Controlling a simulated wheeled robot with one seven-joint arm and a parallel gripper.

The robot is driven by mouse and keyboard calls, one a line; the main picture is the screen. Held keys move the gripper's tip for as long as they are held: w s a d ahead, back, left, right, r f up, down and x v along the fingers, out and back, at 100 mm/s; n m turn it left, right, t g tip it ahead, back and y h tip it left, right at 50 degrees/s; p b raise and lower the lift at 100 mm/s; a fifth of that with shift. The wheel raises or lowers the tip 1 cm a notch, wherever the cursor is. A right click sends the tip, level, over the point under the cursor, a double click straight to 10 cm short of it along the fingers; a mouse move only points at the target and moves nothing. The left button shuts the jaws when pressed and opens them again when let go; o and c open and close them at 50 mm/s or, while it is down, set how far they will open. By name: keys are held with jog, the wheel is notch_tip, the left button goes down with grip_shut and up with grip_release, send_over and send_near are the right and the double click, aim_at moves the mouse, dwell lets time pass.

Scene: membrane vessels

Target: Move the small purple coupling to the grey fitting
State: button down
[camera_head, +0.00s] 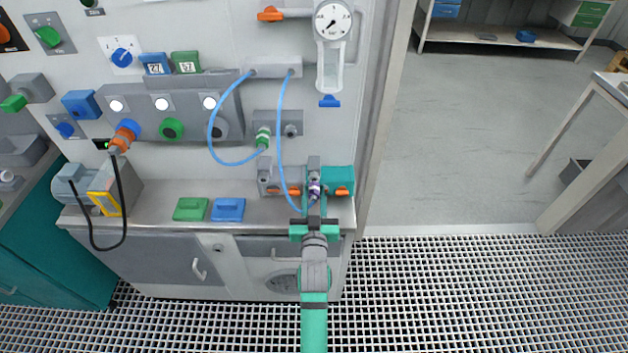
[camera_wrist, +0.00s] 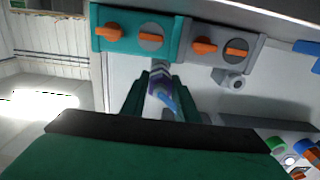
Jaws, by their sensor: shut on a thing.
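The small purple coupling (camera_head: 314,188) is on the end of a blue hose, between the fingers of my gripper (camera_head: 314,206). In the wrist view the coupling (camera_wrist: 160,84) is partly hidden by the dark green fingers (camera_wrist: 160,92), which are shut on it. It lies in front of the teal valve block (camera_wrist: 125,18), by a grey stub; I cannot tell whether it is joined to it. The grey valve block (camera_wrist: 215,32) adjoins, with its round grey fitting (camera_wrist: 232,82) free and to the right of my gripper in the wrist view. In the head view this grey block (camera_head: 268,176) is left of my gripper.
Two blue hoses (camera_head: 213,115) hang from a grey manifold (camera_head: 273,68). A green coupling (camera_head: 262,138) sits at an upper grey block (camera_head: 290,118). Green (camera_head: 191,209) and blue (camera_head: 228,209) blocks lie on the counter. Floor on the right is clear.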

aim_at(314, 201)
jog(key=shift+s, duration=2.05)
